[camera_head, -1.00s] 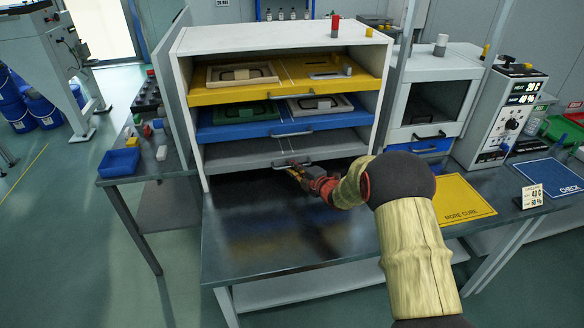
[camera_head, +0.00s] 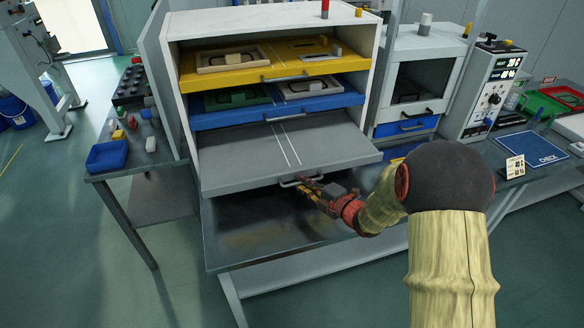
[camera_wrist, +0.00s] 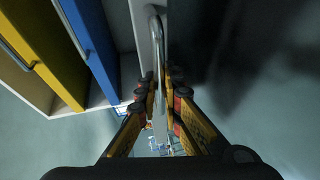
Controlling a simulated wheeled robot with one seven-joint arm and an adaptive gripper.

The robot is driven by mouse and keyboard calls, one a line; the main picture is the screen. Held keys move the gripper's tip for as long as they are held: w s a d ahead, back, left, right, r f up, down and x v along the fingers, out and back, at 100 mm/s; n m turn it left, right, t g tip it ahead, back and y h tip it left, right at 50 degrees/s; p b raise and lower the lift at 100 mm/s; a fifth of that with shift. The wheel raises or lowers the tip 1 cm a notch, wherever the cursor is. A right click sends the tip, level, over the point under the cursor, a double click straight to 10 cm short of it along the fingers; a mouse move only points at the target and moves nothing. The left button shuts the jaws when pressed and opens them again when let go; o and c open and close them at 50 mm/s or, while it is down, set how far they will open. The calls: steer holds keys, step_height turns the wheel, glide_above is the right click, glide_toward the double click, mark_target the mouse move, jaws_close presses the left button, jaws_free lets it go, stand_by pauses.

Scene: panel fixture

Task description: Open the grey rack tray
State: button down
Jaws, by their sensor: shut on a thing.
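The grey rack tray (camera_head: 255,155) is the lowest tray of the white rack (camera_head: 185,130) in the head view. It stands pulled out well past the yellow and blue trays above it, and its top is empty apart from two pale lines. My gripper (camera_head: 305,186) is at its front edge, shut on the tray's handle (camera_head: 288,183). In the wrist view the handle (camera_wrist: 157,40) runs between the fingers of my gripper (camera_wrist: 163,100). The fingers hide part of the handle.
The yellow tray (camera_head: 240,78) and blue tray (camera_head: 235,116) hold frames and sit above. The dark bench top (camera_head: 260,240) below the grey tray is clear. A side table with a blue bin (camera_head: 107,156) stands left; a cabinet (camera_head: 425,80) stands right.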

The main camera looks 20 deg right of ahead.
steer(key=s, duration=0.8)
steer(key=shift+s, duration=0.4)
steer(key=shift+f, duration=0.1)
steer(key=c, duration=2.2)
jaws_free()
steer(key=shift+d, duration=0.1)
steer(key=v, duration=1.1)
steer(key=shift+s+d, duration=0.1)
steer(key=shift+s, duration=0.3)
